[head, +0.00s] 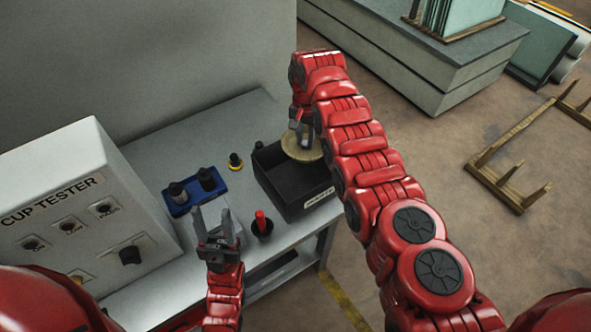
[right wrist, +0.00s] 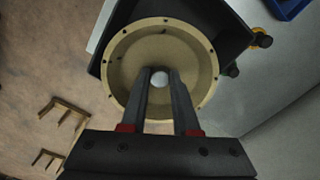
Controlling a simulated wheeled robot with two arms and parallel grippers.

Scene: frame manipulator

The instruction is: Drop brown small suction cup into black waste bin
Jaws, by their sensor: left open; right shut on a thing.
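The brown suction cup (head: 297,151) is round and tan, with small holes around its rim. My right gripper (head: 304,132) is shut on it and holds it at the bin's far right edge in the head view. In the right wrist view the cup (right wrist: 120,60) surrounds the fingertips (right wrist: 160,78) and partly covers the bin (right wrist: 236,36). The black waste bin (head: 283,194) is an open box with a pale label, on the grey table. I cannot tell the gap between cup and bin. My left gripper (head: 216,226) is open and empty, left of the bin.
A blue tray (head: 207,203) with dark cups, a small yellow-and-black piece (head: 235,161) and a red-topped piece (head: 261,225) stand left of the bin. The cup tester box (head: 92,213) fills the left. Wooden frames (head: 505,185) lie on the floor at right.

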